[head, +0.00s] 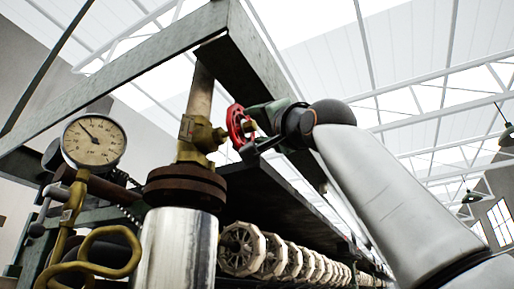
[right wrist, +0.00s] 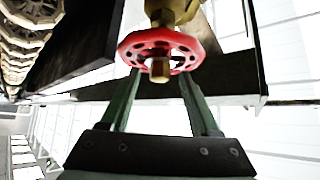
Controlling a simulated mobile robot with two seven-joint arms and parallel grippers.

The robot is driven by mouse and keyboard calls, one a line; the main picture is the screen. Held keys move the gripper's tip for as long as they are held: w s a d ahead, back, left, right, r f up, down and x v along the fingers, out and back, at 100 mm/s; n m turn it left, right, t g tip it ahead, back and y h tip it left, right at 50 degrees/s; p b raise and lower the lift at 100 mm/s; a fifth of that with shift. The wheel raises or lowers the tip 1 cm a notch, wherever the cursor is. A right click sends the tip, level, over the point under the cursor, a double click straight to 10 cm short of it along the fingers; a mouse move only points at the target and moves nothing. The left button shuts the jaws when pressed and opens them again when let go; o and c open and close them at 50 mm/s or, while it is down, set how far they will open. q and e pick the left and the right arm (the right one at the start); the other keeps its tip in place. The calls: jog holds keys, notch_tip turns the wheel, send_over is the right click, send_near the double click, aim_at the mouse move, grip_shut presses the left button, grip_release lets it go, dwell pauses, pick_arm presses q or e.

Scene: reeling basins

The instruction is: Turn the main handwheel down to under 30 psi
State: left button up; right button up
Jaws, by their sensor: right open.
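The red handwheel (head: 234,120) sits on a brass valve (head: 197,134) on an upright pipe, in the middle of the head view. My right gripper (head: 250,130) reaches it from the right with its fingers open. In the right wrist view, the handwheel (right wrist: 160,37) lies at the tips of the spread green fingers (right wrist: 160,73), its brass stem end between them. I cannot tell whether the fingers touch the rim. The round pressure gauge (head: 93,142) is at the left; its needle points to the upper left, and the numbers are too small to read. My left gripper is out of view.
A steel frame beam (head: 110,82) runs above the valve. A shiny metal cylinder (head: 178,250) with a dark flange stands below it. Curved brass pipework (head: 105,235) is at lower left. A row of pale reels (head: 242,248) runs back under a dark shelf.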

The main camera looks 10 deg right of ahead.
jog(key=shift+s+d+f+b, duration=0.15)
jog(key=shift+s+f+b, duration=0.15)
jog(key=shift+f+b, duration=0.25)
pick_arm(q)
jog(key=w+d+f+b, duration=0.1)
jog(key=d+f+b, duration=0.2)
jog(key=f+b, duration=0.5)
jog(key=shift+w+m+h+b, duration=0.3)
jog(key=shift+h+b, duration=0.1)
jog(key=shift+b, duration=0.35)
pick_arm(e)
jog(key=v, duration=1.1)
jog(key=shift+s, duration=0.3)
jog(key=shift+d+r, duration=0.1)
jog(key=shift+d, duration=0.05)
